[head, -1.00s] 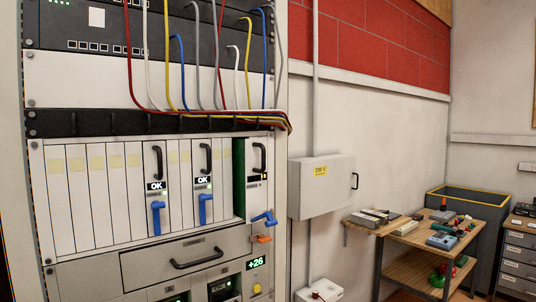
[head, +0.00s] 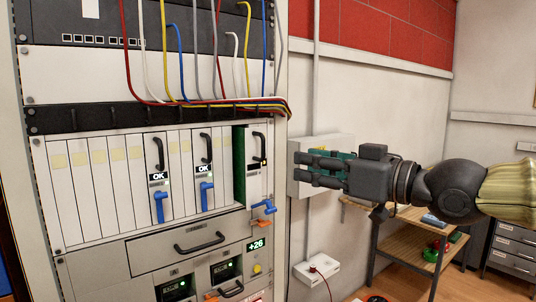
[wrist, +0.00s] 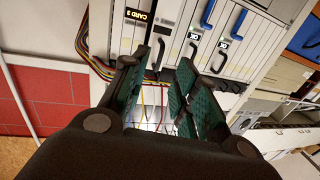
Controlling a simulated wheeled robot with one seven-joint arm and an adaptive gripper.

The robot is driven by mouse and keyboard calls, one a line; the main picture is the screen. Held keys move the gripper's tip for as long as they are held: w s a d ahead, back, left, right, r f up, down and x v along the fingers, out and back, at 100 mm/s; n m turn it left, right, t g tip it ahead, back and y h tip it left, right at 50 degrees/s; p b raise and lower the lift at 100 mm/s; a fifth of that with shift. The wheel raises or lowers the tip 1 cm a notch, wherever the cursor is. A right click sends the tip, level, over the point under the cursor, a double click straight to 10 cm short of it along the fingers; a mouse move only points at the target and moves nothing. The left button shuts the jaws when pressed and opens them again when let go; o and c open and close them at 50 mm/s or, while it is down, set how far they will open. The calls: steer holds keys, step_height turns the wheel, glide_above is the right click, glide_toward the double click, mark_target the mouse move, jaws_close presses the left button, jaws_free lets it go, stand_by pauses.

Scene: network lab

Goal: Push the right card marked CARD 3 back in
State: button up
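The right card (head: 254,180) stands out from the rack past its neighbours, and its green board side shows on its left. It has a black handle (head: 261,147) at the top, and its blue lever (head: 264,207) is swung out sideways.
Two other cards (head: 157,180) (head: 206,175) read OK, with blue levers hanging down. Coloured cables (head: 200,105) run above the cards. A drawer (head: 180,248) and a +26 display (head: 256,245) sit below. A workbench (head: 408,235) stands at the right.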

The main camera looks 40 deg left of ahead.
steer(key=w+a+r+p, duration=0.1)
steer(key=a+p, duration=0.2)
steer(key=a, duration=0.7)
steer(key=shift+a+r, duration=0.3)
steer(key=shift+a, duration=0.05)
jaws_close()
